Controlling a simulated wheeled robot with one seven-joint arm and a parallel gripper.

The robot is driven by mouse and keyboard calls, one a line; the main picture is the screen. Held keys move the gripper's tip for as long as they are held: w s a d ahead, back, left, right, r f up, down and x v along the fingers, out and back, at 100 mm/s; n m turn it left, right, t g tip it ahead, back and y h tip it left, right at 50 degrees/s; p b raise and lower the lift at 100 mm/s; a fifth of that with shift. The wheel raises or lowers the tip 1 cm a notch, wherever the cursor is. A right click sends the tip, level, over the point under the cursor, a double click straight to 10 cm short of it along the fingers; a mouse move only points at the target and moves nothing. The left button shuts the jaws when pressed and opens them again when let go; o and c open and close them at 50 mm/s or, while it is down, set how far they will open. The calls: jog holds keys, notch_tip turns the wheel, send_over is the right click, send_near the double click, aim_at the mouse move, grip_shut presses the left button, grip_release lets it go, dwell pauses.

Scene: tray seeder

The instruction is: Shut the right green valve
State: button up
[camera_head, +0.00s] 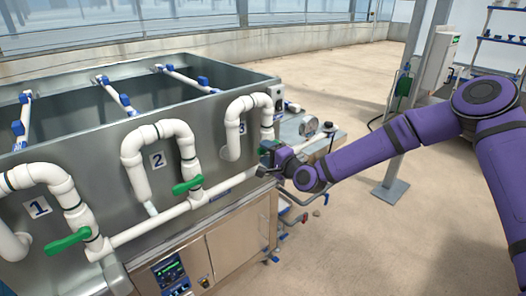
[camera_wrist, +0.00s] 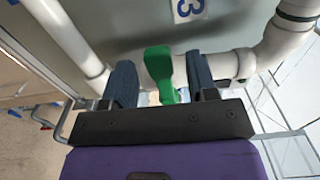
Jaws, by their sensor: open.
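The right green valve, below the number 3 pipe loop, shows in the head view only as a small green patch (camera_head: 264,149); my gripper (camera_head: 270,153) hides most of it. In the wrist view its green handle (camera_wrist: 162,70) lies between the two dark fingers of my gripper (camera_wrist: 160,62). The handle points back from the white pipe toward my palm. Whether a finger touches it I cannot tell.
Two more green valves, the middle one (camera_head: 187,186) and the left one (camera_head: 68,241), sit on the same white pipe along the metal tank (camera_head: 215,110). The concrete floor (camera_head: 335,225) in front is mostly clear.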

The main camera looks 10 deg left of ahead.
jog(key=v, duration=0.8)
jog(key=shift+s+d, duration=0.25)
jog(key=shift+d, duration=0.05)
